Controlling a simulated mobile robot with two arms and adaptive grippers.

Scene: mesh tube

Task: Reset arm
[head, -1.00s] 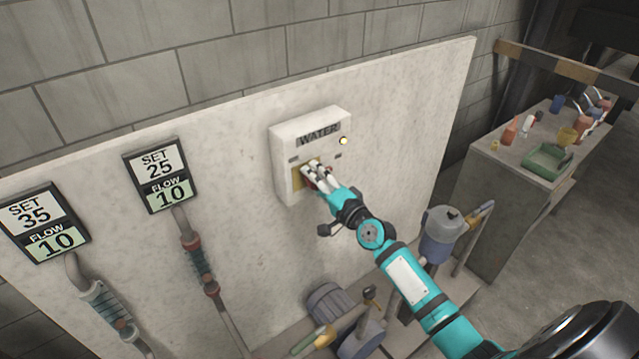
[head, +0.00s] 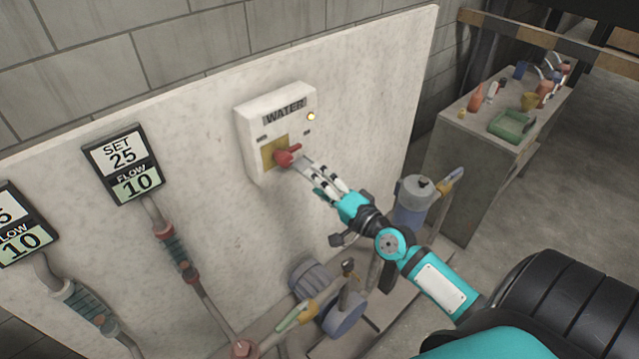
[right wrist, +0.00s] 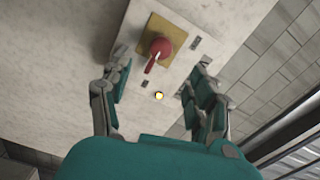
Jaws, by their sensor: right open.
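My right gripper (head: 322,177) is in front of the white panel, a little right of and below the WATER switch box (head: 255,150). It is open and empty, with its fingers pointing toward the box. The red switch knob (head: 287,155) sits on a yellow plate and is apart from the fingers. In the right wrist view the red knob (right wrist: 160,48) shows beyond the open fingers (right wrist: 150,85). A lit yellow lamp (head: 311,117) is on the box's upper right. My left gripper is not in view.
Two SET/FLOW displays, one reading SET 25, FLOW 10 (head: 123,164), hang on the panel (head: 370,100) at left with pipes below. A bench (head: 470,150) with bottles and a green tray (head: 512,125) is at right.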

